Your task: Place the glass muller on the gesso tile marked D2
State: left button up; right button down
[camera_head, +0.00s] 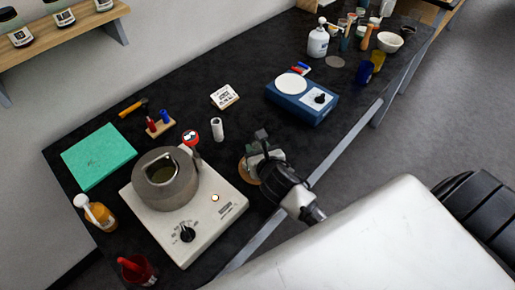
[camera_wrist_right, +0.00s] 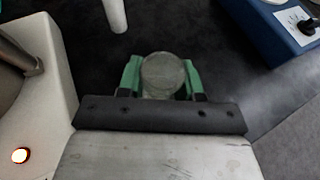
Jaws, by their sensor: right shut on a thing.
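My right gripper (camera_head: 258,149) is low over the dark bench, just right of the hot plate. In the right wrist view its green fingers (camera_wrist_right: 160,78) are closed on both sides of a round, greyish, see-through thing, the glass muller (camera_wrist_right: 163,73). In the head view the gripper mostly hides the muller. A small white tile (camera_head: 224,96) with dark print lies behind the gripper, near the bench's back edge. Its print is too small to read, so I cannot tell if it says D2. My left gripper is not in view.
A hot plate (camera_head: 228,219) with a metal pot (camera_head: 165,185) stands left of the gripper. A white cylinder (camera_head: 217,129) stands upright between gripper and tile. A blue scale (camera_head: 310,108) is to the right. A brownish round thing (camera_head: 242,171) shows beside the gripper, partly hidden.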

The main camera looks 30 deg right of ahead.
jog(key=c, duration=0.7)
grip_release()
jog(key=shift+c, duration=0.2)
jog(key=b+v, duration=0.1)
jog(key=v, duration=1.1)
